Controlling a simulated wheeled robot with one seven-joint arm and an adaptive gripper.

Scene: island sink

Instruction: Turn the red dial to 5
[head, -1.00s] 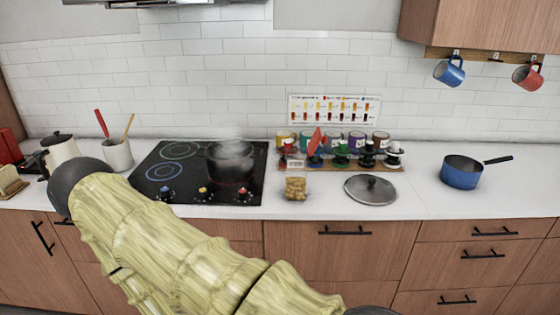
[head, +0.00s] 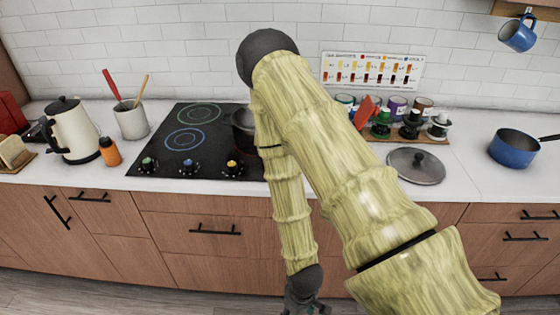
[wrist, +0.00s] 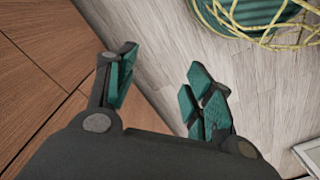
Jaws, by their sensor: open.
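The black cooktop (head: 190,140) is set in the white counter. Along its front edge I see a green dial (head: 148,165), a blue dial (head: 188,168) and a yellow dial (head: 232,169). The red dial is not visible now; my arm covers the cooktop's right part. A dark pot (head: 242,130) on the cooktop is partly hidden behind my arm. My gripper (wrist: 160,75) hangs low in front of the cabinets, below counter height and well away from the dials. Its teal-padded fingers are spread with nothing between them. In the head view it is partly cut off at the bottom edge.
A kettle (head: 75,130), an orange bottle (head: 110,151) and a utensil crock (head: 131,121) stand left of the cooktop. A lid (head: 415,166) and a blue pan (head: 514,148) lie to the right. Drawer fronts with black handles (head: 215,230) face me. The wrist view shows a teal, yellow-corded object (wrist: 265,15).

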